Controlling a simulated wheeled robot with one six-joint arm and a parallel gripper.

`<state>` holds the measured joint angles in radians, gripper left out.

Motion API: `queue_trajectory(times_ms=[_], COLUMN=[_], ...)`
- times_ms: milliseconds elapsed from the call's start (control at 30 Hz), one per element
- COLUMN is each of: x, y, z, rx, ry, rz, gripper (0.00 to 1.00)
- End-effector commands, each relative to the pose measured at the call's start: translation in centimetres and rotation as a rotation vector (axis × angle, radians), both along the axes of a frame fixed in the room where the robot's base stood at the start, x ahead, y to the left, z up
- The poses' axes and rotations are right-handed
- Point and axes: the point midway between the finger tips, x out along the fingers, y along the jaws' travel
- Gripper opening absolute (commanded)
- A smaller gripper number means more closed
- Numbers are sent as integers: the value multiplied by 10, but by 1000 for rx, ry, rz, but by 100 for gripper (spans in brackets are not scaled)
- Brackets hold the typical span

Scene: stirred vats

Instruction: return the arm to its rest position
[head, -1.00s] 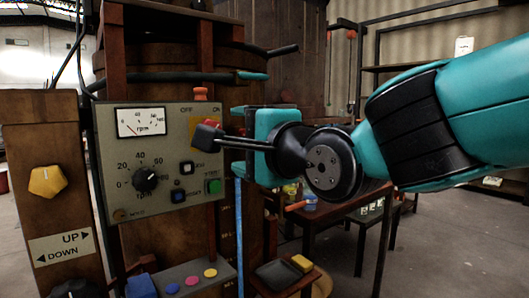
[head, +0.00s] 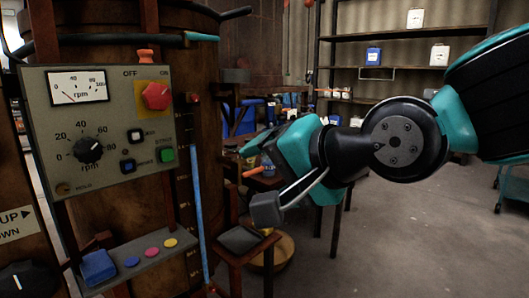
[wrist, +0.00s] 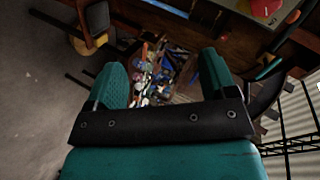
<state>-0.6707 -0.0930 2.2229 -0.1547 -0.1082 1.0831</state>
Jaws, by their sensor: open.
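My gripper (wrist: 165,85) is open and empty; its two teal fingers stand apart in the wrist view. In the head view my teal and black arm reaches in from the right, and my gripper (head: 250,150) is in the air right of the control panel (head: 110,120), clear of it. The fingertips are partly hidden behind the gripper body there. The panel carries a red knob (head: 156,95) on a yellow plate, a black rpm dial (head: 90,150), a meter (head: 78,86) and a green button (head: 167,155).
A wooden vat (head: 195,60) stands behind the panel. A ledge with colored buttons (head: 152,253) is below it, and a small stand with a dark tray (head: 238,240) is below my gripper. Shelves (head: 390,35) line the back wall. The floor at right (head: 430,240) is open.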

Motion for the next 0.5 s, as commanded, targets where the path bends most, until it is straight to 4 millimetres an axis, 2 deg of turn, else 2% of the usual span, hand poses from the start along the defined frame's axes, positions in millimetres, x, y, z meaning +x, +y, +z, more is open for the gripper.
queue_trajectory(times_ms=[33,100,233,467,500], x=[-10,-31,-74,-154,-155], y=[-29,-59,-104,-162,-162], z=[-23,-52,-89,-125,-107], rx=[-150,-340,-580,-784,-789], ry=[15,39,82,139,134], rz=[50,164,400,846,867], gripper=[78,78,78,78,78])
